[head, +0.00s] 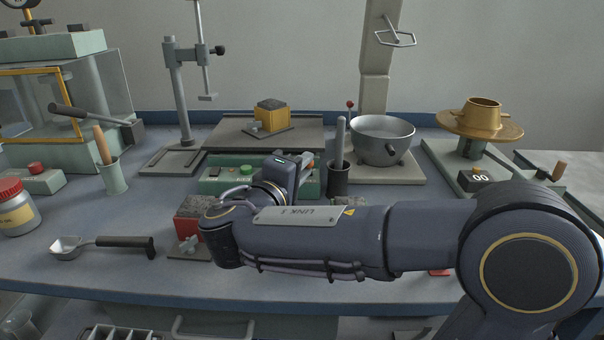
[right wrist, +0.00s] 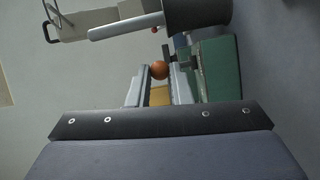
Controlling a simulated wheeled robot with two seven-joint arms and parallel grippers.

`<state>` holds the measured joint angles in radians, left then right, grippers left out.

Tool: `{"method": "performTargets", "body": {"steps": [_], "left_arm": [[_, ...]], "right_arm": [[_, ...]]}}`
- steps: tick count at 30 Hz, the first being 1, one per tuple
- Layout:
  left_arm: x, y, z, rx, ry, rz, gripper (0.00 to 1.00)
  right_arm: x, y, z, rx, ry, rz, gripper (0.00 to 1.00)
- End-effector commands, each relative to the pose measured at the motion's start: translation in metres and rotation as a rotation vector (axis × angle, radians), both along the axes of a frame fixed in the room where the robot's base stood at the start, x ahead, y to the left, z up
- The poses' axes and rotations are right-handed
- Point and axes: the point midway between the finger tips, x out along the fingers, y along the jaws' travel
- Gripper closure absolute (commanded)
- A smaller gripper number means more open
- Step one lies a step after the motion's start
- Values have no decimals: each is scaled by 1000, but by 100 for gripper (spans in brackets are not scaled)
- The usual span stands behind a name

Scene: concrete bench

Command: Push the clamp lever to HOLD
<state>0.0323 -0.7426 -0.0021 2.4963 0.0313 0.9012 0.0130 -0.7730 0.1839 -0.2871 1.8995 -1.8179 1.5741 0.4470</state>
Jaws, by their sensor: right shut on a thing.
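The green control box (head: 225,175) stands mid-bench with a green button (head: 246,169) on top. It also shows in the right wrist view (right wrist: 217,65). My right gripper (head: 304,164) is over the box's right part, seen mostly from behind in the head view. In the right wrist view its fingers (right wrist: 160,80) are shut on an orange-brown ball knob (right wrist: 160,70), which appears to be the clamp lever's end. The lever's shaft, its position and any HOLD marking are hidden or too small to read. My left gripper is in neither view.
A dark cup with a pestle (head: 338,180) and a steel bowl (head: 382,140) stand close right of the gripper. A scoop (head: 110,242) lies at front left. A yellow block (head: 270,118) is behind.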

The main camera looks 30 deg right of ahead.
Motion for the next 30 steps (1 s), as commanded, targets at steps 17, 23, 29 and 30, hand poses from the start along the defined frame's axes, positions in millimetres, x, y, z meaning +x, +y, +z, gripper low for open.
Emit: {"method": "performTargets", "body": {"steps": [17, 23, 29, 30], "left_arm": [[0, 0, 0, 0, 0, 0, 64], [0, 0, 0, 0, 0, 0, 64], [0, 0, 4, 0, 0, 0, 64], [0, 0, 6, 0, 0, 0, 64]], "right_arm": [[0, 0, 0, -1, -1, 0, 59], [0, 0, 0, -1, -1, 0, 59], [-8, 14, 1, -1, 1, 3, 59], [-12, 21, 2, -1, 0, 6, 59]]}}
